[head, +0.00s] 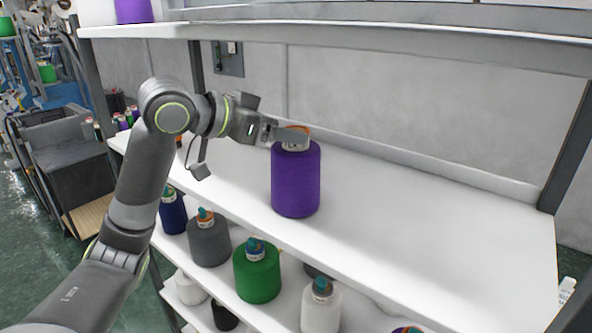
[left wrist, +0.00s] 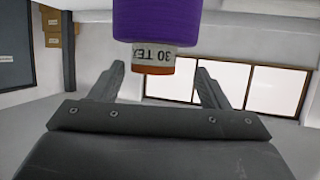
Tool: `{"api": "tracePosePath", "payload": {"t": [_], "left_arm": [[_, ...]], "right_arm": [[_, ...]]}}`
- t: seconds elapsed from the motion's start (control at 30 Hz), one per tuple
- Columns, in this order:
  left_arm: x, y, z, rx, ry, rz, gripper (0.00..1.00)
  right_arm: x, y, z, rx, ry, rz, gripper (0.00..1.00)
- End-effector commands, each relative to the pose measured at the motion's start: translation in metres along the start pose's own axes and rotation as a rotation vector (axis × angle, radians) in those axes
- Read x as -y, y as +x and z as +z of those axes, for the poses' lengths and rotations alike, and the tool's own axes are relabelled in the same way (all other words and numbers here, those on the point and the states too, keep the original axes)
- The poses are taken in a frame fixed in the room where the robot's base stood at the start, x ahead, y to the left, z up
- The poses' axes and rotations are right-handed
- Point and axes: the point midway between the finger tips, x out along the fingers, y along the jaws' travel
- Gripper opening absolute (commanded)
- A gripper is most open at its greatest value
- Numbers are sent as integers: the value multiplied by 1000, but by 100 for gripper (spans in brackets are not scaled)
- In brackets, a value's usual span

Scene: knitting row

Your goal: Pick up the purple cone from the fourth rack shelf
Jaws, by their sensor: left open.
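The purple cone (head: 296,180) stands upright on the white rack shelf (head: 430,235), with a white and orange label at its top. My left gripper (head: 292,136) is at the height of the cone's top, coming in from the left. One finger overlaps the label in the head view. In the left wrist view the cone (left wrist: 157,20) appears upside down, and its labelled top lies between the two open fingers of my gripper (left wrist: 160,72). Gaps show on both sides of the top. My right gripper is not in view.
Another purple cone (head: 133,10) stands on the shelf above (head: 400,35). Below are a dark blue cone (head: 172,212), a grey cone (head: 209,240), a green cone (head: 257,272) and a white cone (head: 320,306). The shelf right of the purple cone is clear. Rack posts (head: 572,140) bound it.

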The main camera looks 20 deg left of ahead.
Motion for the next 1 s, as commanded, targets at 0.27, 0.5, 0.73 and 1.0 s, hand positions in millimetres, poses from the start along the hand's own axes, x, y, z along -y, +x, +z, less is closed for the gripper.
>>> {"api": "tracePosePath", "payload": {"t": [0.27, 0.5, 0.73, 1.0], "left_arm": [[-4, 14, -2, 1, -3, 4, 70], [-8, 41, -2, 0, -3, 4, 70], [-8, 54, 1, 0, 0, 0, 70], [-8, 54, 1, 0, 0, 0, 61]], "right_arm": [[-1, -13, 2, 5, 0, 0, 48], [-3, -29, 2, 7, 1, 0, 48], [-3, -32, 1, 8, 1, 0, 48], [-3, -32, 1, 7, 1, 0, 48]]}}
